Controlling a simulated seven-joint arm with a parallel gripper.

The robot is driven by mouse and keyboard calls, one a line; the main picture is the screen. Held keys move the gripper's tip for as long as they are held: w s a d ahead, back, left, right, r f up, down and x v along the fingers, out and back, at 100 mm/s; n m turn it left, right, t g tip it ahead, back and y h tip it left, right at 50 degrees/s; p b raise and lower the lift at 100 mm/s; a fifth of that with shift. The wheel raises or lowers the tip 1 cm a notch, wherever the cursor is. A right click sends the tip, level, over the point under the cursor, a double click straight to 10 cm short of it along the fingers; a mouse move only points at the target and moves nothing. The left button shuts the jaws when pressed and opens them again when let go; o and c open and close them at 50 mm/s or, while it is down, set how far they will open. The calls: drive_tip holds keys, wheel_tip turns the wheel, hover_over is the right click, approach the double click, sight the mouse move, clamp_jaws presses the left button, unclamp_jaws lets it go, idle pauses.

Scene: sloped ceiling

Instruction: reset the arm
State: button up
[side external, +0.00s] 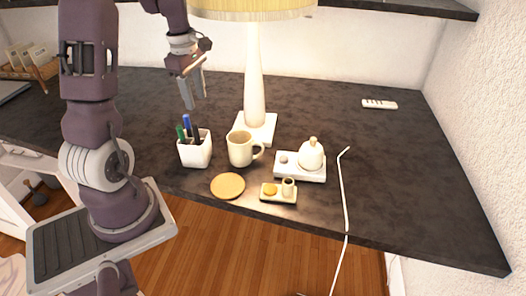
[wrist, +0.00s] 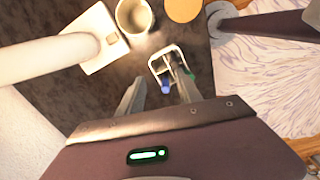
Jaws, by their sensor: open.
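My gripper (side external: 193,92) hangs in the air above the dark counter, up and behind the white pen cup (side external: 194,152). Its two fingers are apart with nothing between them. In the wrist view the gripper (wrist: 158,90) points down, with the pen cup (wrist: 155,64) just beyond the fingertips. The cup holds a blue pen and a green pen. My arm rises at the left of the side view and bends over toward the counter.
A lamp (side external: 255,80) stands right of my gripper, close by. A mug (side external: 240,150), a round coaster (side external: 228,186), a small tray (side external: 270,196) and a white dish with a lidded pot (side external: 311,156) sit near the front edge. A white cable (side external: 343,195) crosses the counter. The right side is mostly clear.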

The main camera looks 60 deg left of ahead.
drive_tip(key=s+d+r+m+t, duration=0.1)
drive_tip(key=d+r+m+t, duration=0.1)
drive_tip(key=d+r+m, duration=0.7)
drive_tip(key=s+d+r+m+t, duration=0.15)
drive_tip(key=d+m, duration=0.45)
drive_tip(key=d, duration=0.7)
drive_tip(key=s+d+r+m+t, duration=0.1)
drive_tip(key=s+d+m, duration=0.6)
drive_tip(key=s+m, duration=0.1)
drive_tip(key=shift+s+m, duration=0.4)
drive_tip(key=shift+m, duration=0.4)
